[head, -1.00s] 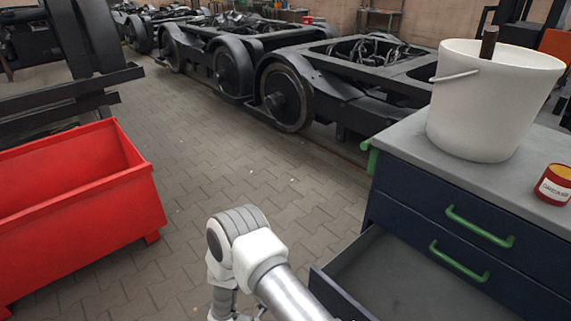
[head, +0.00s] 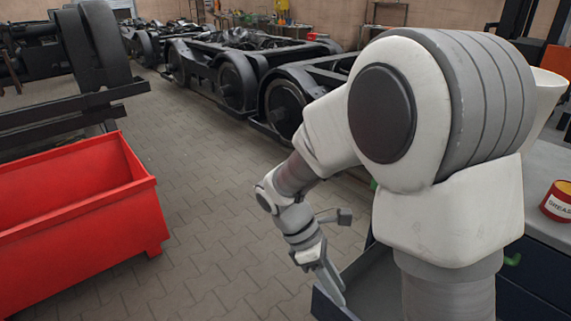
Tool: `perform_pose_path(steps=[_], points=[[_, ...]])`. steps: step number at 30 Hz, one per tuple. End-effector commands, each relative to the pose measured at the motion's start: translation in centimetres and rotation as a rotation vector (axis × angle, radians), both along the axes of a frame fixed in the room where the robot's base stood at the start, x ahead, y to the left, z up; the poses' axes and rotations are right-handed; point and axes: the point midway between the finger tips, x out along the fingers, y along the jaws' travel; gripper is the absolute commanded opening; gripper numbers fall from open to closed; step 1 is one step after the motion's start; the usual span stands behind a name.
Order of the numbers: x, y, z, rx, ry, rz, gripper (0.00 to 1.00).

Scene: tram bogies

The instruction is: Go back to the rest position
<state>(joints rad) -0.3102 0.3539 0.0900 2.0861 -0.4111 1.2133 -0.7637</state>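My gripper (head: 332,285) hangs at the end of my folded arm, pointing down, near the left edge of the open drawer (head: 352,292) in the head view. Its fingers look close together, but whether they are open or shut is too small to tell. I see nothing clearly held in it. My arm's large elbow fills the right middle of the view and hides most of the dark blue cabinet (head: 532,290) and the white bucket (head: 548,92) on it.
A red bin (head: 75,215) stands at the left. Tram bogies (head: 285,100) line the back. A red and yellow grease can (head: 558,201) sits on the grey cabinet top (head: 545,165). The paved floor (head: 215,230) between bin and cabinet is clear.

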Motion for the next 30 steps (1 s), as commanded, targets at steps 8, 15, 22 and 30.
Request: perform_pose_path(steps=[8,15,22,30], points=[[-1.7,-1.7,5.8,0.115,-0.308,-0.345,0.32],[-3.8,-2.9,9.8,0.232,-0.550,-0.649,0.32],[-5.9,-3.7,12.9,0.363,-0.761,-0.939,0.32],[-8.1,-4.2,15.4,0.522,-0.950,-1.229,0.32]])
